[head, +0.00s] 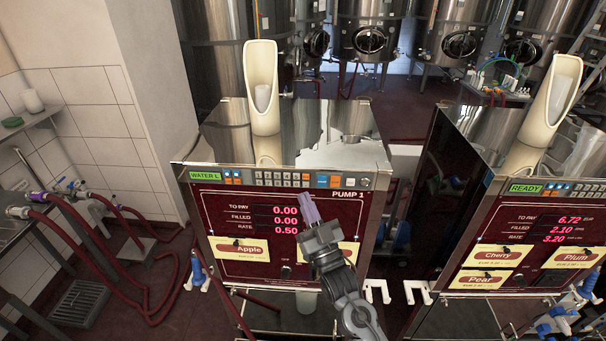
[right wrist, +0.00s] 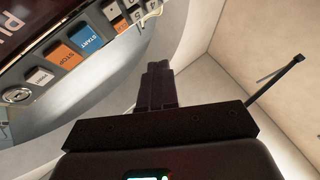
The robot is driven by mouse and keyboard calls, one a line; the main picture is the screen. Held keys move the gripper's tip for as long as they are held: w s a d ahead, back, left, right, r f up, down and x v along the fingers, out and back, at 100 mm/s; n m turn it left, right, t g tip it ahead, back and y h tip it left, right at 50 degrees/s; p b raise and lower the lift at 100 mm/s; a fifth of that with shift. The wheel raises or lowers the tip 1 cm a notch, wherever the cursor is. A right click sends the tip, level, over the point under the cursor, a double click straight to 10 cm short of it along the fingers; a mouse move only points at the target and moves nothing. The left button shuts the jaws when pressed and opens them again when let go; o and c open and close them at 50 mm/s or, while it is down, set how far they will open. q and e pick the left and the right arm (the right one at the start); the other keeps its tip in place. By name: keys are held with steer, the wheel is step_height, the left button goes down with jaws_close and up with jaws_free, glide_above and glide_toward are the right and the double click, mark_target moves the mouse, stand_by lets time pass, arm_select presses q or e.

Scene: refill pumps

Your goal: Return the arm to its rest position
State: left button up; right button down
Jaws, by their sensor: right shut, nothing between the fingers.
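My right gripper (head: 311,207) is in front of Pump 1 (head: 228,270), near the right part of its display. Its fingers are shut with nothing between them. In the right wrist view the shut fingers (right wrist: 158,82) point away from me, beside the pump's key panel (right wrist: 85,45) with an orange STOP and a blue START button. The gripper hides part of the panel's lower right and one label. The Pump 1 display (head: 283,219) reads 0.00, 0.00 and 0.50. My left gripper is not in view.
A second pump (head: 520,235), marked READY, stands to the right across a narrow gap. White hooks (head: 395,292) stick out between the pumps. Cream scoop-shaped holders (head: 261,90) stand on both pump tops. Red hoses (head: 105,260) lie at the left. Steel tanks (head: 215,50) stand behind.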

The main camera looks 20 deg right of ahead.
steer(key=s+f+g+h+p, duration=0.1)
steer(key=s+f+g+p, duration=0.8)
steer(key=s+f, duration=0.6)
steer(key=s+d+g+h+p, duration=0.1)
steer(key=s+d+g+p, duration=0.1)
steer(key=s+g, duration=1)
steer(key=shift+s+h+p, duration=0.35)
steer(key=shift+s+h, duration=0.05)
steer(key=shift+s, duration=5.05)
steer(key=shift+d+f, duration=0.1)
